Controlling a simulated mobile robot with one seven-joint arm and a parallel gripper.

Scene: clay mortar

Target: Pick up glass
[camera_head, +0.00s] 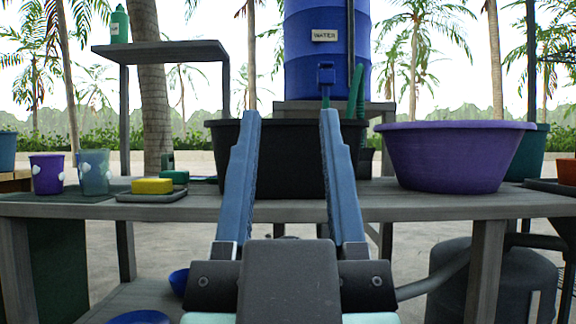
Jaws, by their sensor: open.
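A translucent greenish glass (94,172) with pale spots stands upright on a dark mat (60,195) at the left of the grey table. A purple cup (47,174) with white spots stands just left of it, close beside it. My gripper (290,114) is in the middle of the view, its two long blue fingers spread wide and pointing away from me. No object is held between them; a black basin shows behind the gap. The glass is well to the left of my gripper, apart from it.
A yellow sponge (152,186) lies on a small tray right of the glass. The black basin (288,190) and a purple basin (452,155) stand on the table (420,205). A blue water barrel (327,70) is behind. A raised shelf (160,50) stands at back left.

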